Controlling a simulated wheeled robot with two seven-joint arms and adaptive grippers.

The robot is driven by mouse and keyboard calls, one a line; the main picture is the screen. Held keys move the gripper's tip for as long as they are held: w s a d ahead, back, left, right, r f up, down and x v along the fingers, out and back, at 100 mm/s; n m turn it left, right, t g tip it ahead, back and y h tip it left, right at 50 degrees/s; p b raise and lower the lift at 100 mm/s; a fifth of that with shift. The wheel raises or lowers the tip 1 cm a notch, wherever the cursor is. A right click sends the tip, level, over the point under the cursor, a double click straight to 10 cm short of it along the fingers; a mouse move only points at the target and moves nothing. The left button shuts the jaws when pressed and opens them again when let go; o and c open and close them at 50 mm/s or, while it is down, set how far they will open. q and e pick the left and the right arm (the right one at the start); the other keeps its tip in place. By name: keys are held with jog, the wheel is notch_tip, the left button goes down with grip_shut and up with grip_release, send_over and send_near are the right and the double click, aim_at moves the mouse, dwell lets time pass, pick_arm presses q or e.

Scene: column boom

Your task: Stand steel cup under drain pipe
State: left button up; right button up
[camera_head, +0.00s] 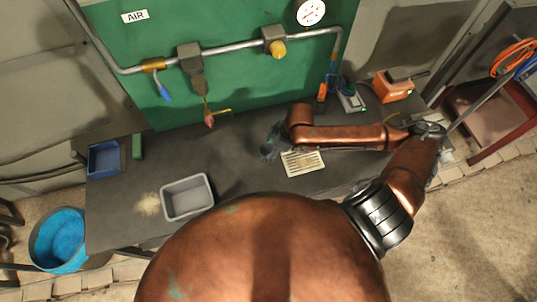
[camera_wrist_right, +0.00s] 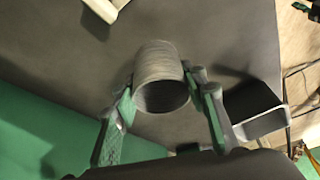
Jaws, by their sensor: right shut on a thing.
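My right gripper (camera_head: 270,148) is over the dark workbench, low, in front of the green panel. In the right wrist view its two green-padded fingers (camera_wrist_right: 163,84) are shut on the sides of the steel cup (camera_wrist_right: 160,62), a ribbed grey cylinder with a dark round opening towards the camera. In the head view the cup is hard to make out at the gripper. The likely drain pipe (camera_head: 209,120), a short piece with a reddish tip, hangs below a grey unit on the panel's pipe, left of and behind the gripper. My left gripper is not in view.
A grey tray (camera_head: 187,197) and a blue bin (camera_head: 104,158) stand at the left of the bench. An orange device (camera_head: 392,88) and a charger-like block (camera_head: 350,97) are at the back right.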

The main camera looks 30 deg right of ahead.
aim_at(266, 152)
jog(key=shift+w+d+f, duration=0.3)
jog(key=shift+w+f, duration=0.1)
jog(key=shift+f, duration=0.2)
jog(key=shift+w+d+f, duration=0.3)
jog(key=shift+w+f, duration=0.1)
jog(key=shift+f, duration=1.75)
jog(key=shift+f+p, duration=0.15)
jog(key=shift+p, duration=0.15)
jog(key=o, duration=1.2)
